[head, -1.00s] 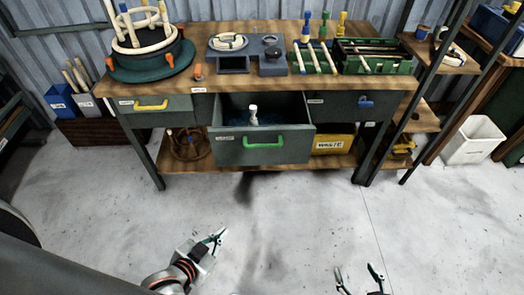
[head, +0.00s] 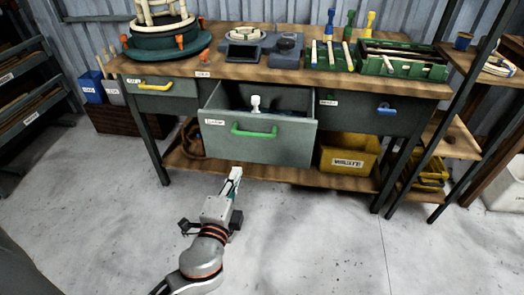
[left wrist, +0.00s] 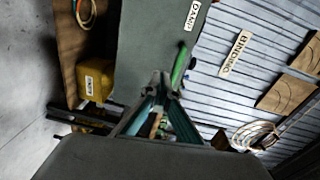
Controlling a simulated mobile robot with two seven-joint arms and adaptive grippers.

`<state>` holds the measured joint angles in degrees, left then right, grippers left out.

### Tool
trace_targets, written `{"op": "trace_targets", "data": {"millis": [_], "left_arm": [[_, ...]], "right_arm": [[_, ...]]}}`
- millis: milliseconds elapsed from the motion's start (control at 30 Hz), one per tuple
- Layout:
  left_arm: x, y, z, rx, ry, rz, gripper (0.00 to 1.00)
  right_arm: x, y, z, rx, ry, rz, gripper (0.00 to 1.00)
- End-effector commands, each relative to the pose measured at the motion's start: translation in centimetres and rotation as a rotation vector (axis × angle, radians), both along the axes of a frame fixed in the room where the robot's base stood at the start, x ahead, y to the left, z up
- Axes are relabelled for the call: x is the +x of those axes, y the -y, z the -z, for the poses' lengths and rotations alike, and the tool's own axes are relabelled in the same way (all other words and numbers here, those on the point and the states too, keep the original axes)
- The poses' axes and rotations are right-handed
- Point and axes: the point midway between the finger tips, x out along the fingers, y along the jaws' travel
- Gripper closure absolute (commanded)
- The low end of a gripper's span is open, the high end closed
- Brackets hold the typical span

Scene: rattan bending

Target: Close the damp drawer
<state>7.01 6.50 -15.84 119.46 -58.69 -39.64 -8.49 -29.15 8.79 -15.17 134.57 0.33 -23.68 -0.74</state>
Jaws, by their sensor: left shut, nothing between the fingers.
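The damp drawer (head: 285,138) is a grey-green drawer under the middle of the workbench. It is pulled out, and a white-topped item (head: 256,103) stands inside. Its green handle (head: 254,132) is on the front. In the left wrist view the drawer front (left wrist: 150,35) carries a DAMP label, and the green handle (left wrist: 180,66) is just beyond my fingers. My left gripper (head: 236,173) is shut and empty, pointing at the drawer from below and in front of the handle. In the left wrist view its fingertips (left wrist: 161,78) are close together. I cannot tell whether they touch the drawer. My right gripper is out of view.
A drawer with a yellow handle (head: 155,87) is to the left, and one with a blue handle (head: 387,109) to the right; both look shut. A yellow waste bin (head: 348,154) sits on the lower shelf. The floor in front (head: 330,240) is clear.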

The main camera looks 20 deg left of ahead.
Motion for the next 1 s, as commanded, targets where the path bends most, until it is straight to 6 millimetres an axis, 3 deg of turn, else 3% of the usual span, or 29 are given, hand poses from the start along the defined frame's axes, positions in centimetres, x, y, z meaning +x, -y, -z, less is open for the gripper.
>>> {"op": "trace_targets", "data": {"millis": [33, 367, 800, 1000], "left_arm": [[0.2, -0.2, 0.5, 0.028, 0.001, -0.009, 1.00], [2.5, -1.0, -1.0, 0.076, 0.034, -0.024, 1.00], [10.2, -3.2, -0.7, 0.075, 0.029, -0.024, 1.00], [12.8, -4.0, -0.6, 0.073, 0.027, -0.024, 1.00]], "right_arm": [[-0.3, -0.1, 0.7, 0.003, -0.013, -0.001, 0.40], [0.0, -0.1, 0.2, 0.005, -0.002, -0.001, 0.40], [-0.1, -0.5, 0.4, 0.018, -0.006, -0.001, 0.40], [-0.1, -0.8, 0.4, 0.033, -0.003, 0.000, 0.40]]}}
